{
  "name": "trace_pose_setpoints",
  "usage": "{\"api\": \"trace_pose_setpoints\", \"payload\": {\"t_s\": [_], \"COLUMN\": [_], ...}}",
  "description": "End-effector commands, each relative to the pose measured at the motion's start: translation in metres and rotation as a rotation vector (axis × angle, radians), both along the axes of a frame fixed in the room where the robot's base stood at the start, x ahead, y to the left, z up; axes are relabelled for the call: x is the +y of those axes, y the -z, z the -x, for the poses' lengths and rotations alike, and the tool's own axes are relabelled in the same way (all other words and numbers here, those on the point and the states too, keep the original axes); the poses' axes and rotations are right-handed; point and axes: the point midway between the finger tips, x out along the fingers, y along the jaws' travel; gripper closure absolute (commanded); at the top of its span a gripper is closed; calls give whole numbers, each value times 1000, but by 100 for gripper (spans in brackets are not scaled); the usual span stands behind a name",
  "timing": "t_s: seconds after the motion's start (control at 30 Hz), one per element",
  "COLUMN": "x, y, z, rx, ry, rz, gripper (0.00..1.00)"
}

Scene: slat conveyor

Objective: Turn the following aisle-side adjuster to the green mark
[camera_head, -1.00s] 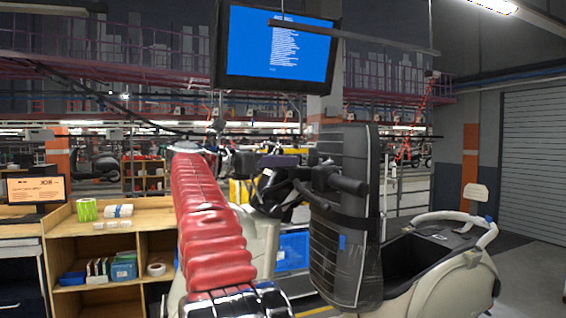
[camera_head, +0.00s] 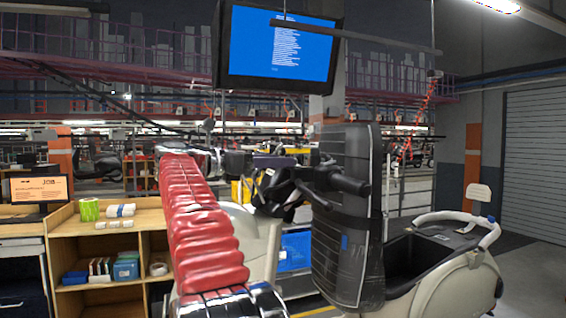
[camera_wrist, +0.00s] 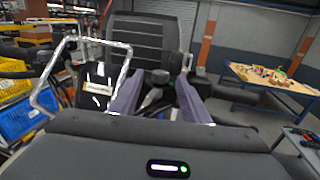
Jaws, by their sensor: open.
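My gripper (camera_wrist: 160,98) is open in the wrist view, its two grey-purple fingers apart on either side of a small dark round part (camera_wrist: 158,76) with a greenish tint. I cannot tell whether this part is the adjuster, and no green mark can be made out. The fingers appear to hold nothing. Beyond them stands a black ribbed panel (camera_wrist: 145,38), with bright metal rails at its sides. In the head view my red-sleeved arm reaches up and hides part of a cream scooter; the same black ribbed panel (camera_head: 345,215) and dark handlebars (camera_head: 340,182) stand just right of it.
A cream vehicle body (camera_head: 455,275) with a grab rail stands at the right. A wooden shelf unit (camera_head: 100,240) is at the left. A monitor (camera_head: 278,48) hangs overhead. Open floor shows at right.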

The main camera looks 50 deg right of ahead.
Motion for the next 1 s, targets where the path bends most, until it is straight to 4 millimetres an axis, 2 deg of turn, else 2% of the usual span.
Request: {"api": "trace_pose_setpoints", "payload": {"t_s": [0.2, 0.53, 0.7, 1.0], "x": [38, 89, 102, 104], "y": [-1, -2, -3, -2], "z": [-14, -32, -35, -36], "rx": [0, 1, 0, 1], "ry": [-4, -3, -1, 0], "rz": [1, 1, 1, 1], "gripper": [58, 58, 58, 58]}}
